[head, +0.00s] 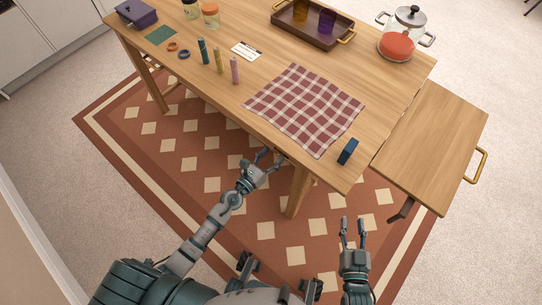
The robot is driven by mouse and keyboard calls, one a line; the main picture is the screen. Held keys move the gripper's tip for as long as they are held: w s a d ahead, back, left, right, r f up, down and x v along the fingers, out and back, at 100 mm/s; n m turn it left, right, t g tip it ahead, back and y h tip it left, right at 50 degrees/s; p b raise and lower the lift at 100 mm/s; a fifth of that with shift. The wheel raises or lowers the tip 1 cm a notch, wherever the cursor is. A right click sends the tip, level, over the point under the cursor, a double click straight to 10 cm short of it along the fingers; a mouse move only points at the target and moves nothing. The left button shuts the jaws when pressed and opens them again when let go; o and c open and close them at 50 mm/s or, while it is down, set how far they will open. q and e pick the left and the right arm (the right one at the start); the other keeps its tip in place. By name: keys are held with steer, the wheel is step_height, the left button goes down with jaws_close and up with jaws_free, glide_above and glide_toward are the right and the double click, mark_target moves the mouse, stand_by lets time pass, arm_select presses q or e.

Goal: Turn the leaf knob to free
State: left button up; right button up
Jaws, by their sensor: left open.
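The wooden table leaf (432,145) extends level from the right end of the table. A brass handle (478,163) is on its outer edge, and a dark bracket-like part (402,210) shows under its near side. I cannot clearly make out a knob; a small dark blue piece (347,151) stands on the tabletop near the leaf, and I cannot tell if it is the knob. My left gripper (268,158) is open and empty, beside the table's front edge. My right gripper (353,228) is open and empty, in front of the table's right corner, left of the bracket.
A checkered cloth (305,107) lies on the table (215,90). Behind are a brown tray (300,30) with cups and a glass pot (403,35) with red contents. Several small bottles stand to the left. A table leg (297,190) stands between my grippers.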

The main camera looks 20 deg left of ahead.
arm_select(q)
steer(key=shift+d+r, duration=0.1)
steer(key=shift+d, duration=0.9)
steer(key=shift+c, duration=0.7)
steer(key=shift+d+r, duration=0.1)
steer(key=c, duration=0.8)
steer(key=shift+w+a, duration=0.1)
steer(key=shift+a, duration=0.35)
jaws_close()
steer(key=shift+a, duration=0.35)
steer(key=shift+d, duration=0.4)
arm_select(e)
steer(key=shift+d+f, duration=0.1)
steer(key=shift+d, duration=0.7)
